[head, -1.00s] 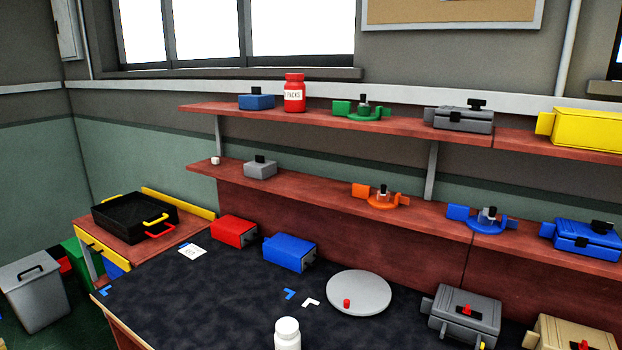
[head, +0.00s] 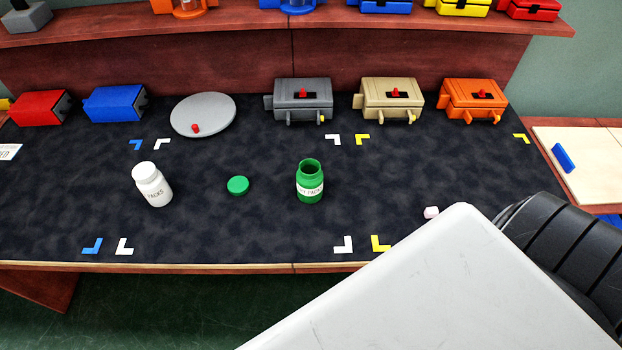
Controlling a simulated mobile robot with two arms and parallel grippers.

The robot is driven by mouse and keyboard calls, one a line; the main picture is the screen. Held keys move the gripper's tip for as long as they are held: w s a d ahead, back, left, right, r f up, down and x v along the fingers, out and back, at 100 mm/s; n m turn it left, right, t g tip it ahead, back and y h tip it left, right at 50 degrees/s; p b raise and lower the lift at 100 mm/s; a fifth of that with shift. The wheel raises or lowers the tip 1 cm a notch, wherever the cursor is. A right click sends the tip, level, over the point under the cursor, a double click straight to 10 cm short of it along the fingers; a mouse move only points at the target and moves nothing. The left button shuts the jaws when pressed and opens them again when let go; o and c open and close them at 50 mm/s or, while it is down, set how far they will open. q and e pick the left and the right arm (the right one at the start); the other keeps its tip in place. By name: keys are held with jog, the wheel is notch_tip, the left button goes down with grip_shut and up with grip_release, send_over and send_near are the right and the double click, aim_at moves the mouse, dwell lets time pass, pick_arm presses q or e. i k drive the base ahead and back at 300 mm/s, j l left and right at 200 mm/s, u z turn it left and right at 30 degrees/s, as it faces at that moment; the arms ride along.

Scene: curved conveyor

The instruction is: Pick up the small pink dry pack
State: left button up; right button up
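The small pink dry pack (head: 431,212) lies on the dark table top, right of centre. It is partly hidden by a large pale grey link of my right arm, which fills the lower right of the head view. The green open bottle (head: 310,183) with a label reading packs stands upright to the left of the pack. Its mouth is uncovered, and a green lid (head: 238,185) lies flat on the table to its left. Neither my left gripper nor my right gripper shows in the head view.
A white capped bottle (head: 152,185) stands at left. A grey round disc (head: 203,115) and red, blue, grey, tan and orange (head: 473,99) boxes line the back. A side table (head: 575,150) stands at right. The table's front edge (head: 200,267) is clear.

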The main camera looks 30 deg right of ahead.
aim_at(433, 212)
jog(key=z, duration=2.05)
